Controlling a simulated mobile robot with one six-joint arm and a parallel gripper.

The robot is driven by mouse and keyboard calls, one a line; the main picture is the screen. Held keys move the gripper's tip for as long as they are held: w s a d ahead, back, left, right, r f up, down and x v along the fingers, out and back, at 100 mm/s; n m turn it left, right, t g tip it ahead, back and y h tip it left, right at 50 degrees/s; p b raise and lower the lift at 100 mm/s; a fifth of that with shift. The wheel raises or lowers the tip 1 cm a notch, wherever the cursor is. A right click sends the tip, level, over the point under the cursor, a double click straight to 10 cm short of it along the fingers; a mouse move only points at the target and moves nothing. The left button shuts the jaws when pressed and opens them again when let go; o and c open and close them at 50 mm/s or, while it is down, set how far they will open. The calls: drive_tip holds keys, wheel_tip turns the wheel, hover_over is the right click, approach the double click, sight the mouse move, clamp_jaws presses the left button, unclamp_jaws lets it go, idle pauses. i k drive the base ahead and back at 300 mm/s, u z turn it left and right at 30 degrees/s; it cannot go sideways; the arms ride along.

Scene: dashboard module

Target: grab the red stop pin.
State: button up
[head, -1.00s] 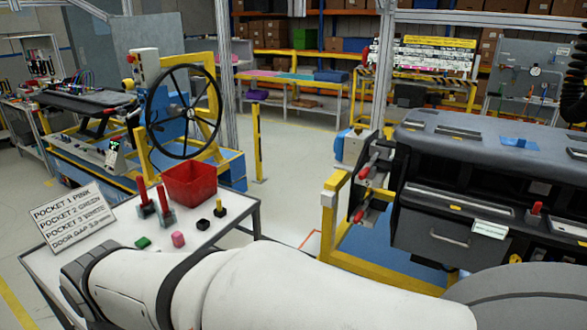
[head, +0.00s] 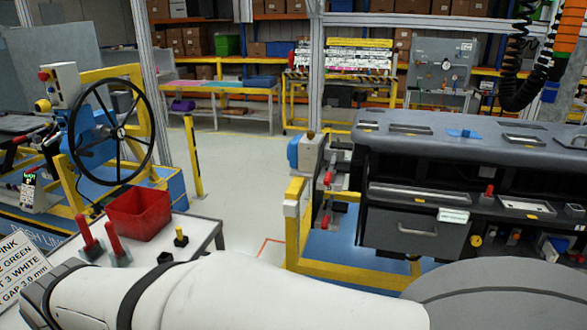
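Several red parts are in the head view, and I cannot tell for certain which is the stop pin. A small upright red pin (head: 488,191) stands at the right of the dashboard module (head: 440,140). Two red-handled parts (head: 328,178) (head: 326,221) stick out at the module's left end. Two upright red handles (head: 84,231) (head: 114,240) stand on the white table at lower left. My white arm crosses the bottom of the view, well apart from the dashboard pin. My gripper is out of view.
A red bin (head: 142,214), a yellow-topped black knob (head: 181,237) and a black block (head: 165,258) are on the white table (head: 205,231). A yellow frame (head: 296,225) carries the module. Open floor (head: 240,195) lies between table and module.

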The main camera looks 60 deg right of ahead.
sight(490, 188)
drive_tip(key=z, duration=3.4)
drive_tip(key=i, duration=1)
drive_tip(key=u, duration=0.1)
